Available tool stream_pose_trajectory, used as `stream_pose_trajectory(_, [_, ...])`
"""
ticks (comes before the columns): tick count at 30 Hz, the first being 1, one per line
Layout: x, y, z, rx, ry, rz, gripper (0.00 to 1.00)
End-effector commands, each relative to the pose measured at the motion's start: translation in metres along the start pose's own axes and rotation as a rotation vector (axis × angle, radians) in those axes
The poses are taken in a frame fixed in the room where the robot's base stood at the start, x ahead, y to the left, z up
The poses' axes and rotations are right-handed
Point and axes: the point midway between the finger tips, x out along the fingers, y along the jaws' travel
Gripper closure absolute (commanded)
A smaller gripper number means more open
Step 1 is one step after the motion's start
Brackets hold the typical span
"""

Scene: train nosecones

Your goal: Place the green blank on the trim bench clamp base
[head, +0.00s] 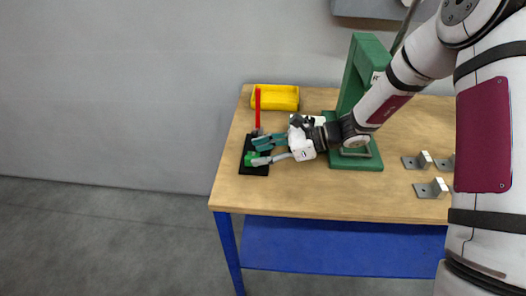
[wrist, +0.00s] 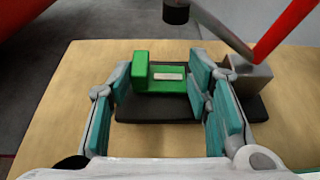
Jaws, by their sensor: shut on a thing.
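The green blank (wrist: 160,84) is an L-shaped piece with a taller block at its left end and a pale strip on its flat part; in the head view it is a small green patch (head: 251,159). My gripper (wrist: 160,80) is shut on it, one finger at each end; the gripper (head: 262,151) also shows in the head view. The black clamp base plate (wrist: 150,113) lies directly under the blank and shows in the head view (head: 255,171). I cannot tell whether the blank rests on the plate or hangs just above it.
A grey clamp block (wrist: 250,75) with a bar and red handle (head: 257,108) stands beside the blank. A yellow bin (head: 277,97) is behind. A green press (head: 358,80) stands right, near my arm. Several metal brackets (head: 432,188) lie on the wooden bench (head: 300,195).

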Motion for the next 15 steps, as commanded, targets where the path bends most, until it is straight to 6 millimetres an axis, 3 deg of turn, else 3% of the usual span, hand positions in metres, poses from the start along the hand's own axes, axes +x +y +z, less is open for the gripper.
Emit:
stream_pose_trajectory(5, [0.0008, 0.0000, -0.0030, 0.002, 0.000, 0.000, 0.82])
stream_pose_trajectory(6, [0.0011, 0.0001, -0.0036, 0.001, 0.000, 0.000, 0.53])
stream_pose_trajectory(9, [0.0008, 0.0002, -0.0031, 0.001, 0.000, 0.000, 0.34])
stream_pose_trajectory(15, [0.0007, 0.0002, -0.0029, 0.001, 0.000, 0.000, 0.34])
